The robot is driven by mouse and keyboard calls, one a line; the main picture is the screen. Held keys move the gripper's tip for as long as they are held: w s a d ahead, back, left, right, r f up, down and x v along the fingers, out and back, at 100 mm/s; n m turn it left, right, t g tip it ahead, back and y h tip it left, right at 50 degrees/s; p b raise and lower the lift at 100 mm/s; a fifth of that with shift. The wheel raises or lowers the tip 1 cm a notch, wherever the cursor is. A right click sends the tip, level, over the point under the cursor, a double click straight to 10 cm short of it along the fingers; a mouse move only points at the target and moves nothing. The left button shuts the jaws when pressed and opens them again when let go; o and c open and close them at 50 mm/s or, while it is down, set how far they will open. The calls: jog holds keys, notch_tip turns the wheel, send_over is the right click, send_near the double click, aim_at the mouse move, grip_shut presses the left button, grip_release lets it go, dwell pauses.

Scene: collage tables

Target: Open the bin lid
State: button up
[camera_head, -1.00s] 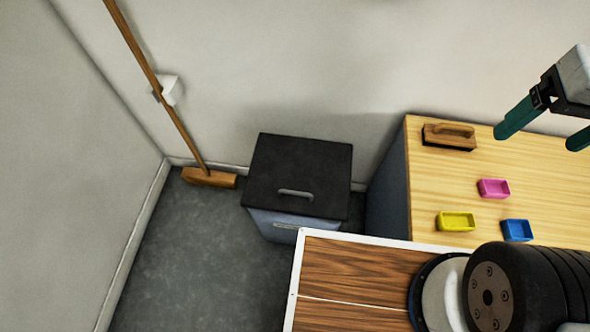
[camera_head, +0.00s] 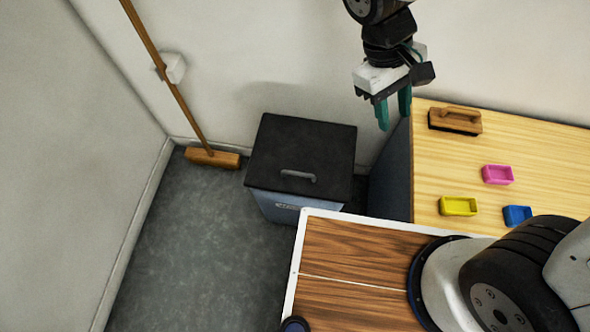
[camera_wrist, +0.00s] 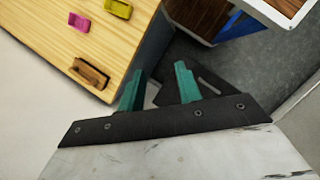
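The bin (camera_head: 284,207) is a blue-grey box on the floor against the back wall. Its black lid (camera_head: 270,150) lies flat and shut, with a grey bar handle (camera_head: 299,175) near the front edge. My gripper (camera_head: 394,119) is in the air, to the right of the lid and apart from it, with its teal fingers pointing down. In the wrist view my gripper (camera_wrist: 160,72) has its fingers spread with nothing between the tips. Part of the dark lid and its handle (camera_wrist: 208,81) show beyond the right finger; the rest is hidden.
A light wooden table (camera_head: 440,160) stands right of the bin, holding a wooden brush (camera_head: 455,121) and pink (camera_head: 498,174), yellow (camera_head: 458,206) and blue (camera_head: 517,215) trays. A broom (camera_head: 212,158) leans left of the bin. The floor (camera_head: 200,240) at left is clear.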

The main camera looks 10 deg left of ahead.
jog(key=a+f+n+t+h, duration=0.1)
jog(key=a+f+n+h, duration=0.15)
jog(key=a+f, duration=0.6)
jog(key=n+t+y, duration=0.2)
jog(key=n+t, duration=0.2)
jog(key=n, duration=0.3)
send_near(298, 173)
jog(key=x, duration=0.7)
jog(key=shift+w+d+f, duration=0.1)
jog(key=shift+d+f, duration=0.05)
jog(key=shift+f, duration=0.25)
grip_shut()
